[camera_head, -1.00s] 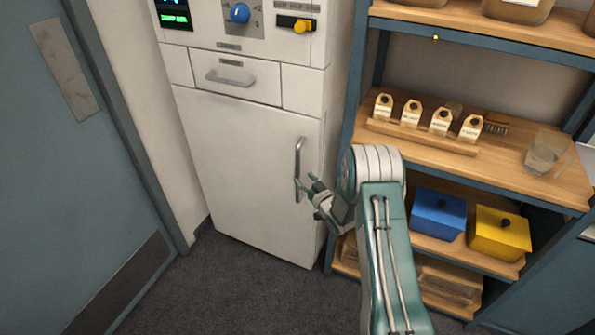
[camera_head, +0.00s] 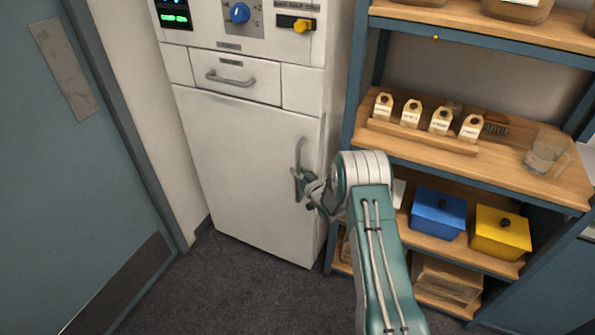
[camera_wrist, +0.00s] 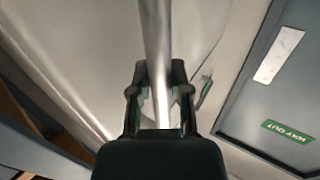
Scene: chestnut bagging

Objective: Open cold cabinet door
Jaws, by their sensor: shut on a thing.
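The cold cabinet is a tall white unit, and its large lower door (camera_head: 225,165) is closed flush with the body. A vertical metal handle (camera_head: 297,155) stands near the door's right edge. It also shows in the wrist view as a bright bar (camera_wrist: 157,50) running down between my fingers. My gripper (camera_head: 300,182) is shut on the lower half of the handle, and in the wrist view its fingers (camera_wrist: 160,90) lie on both sides of the bar. The gripper and wrist partly hide the handle's lower end.
A blue-grey room door (camera_head: 75,170) is at left. Dark floor (camera_head: 225,285) lies clear before the cabinet.

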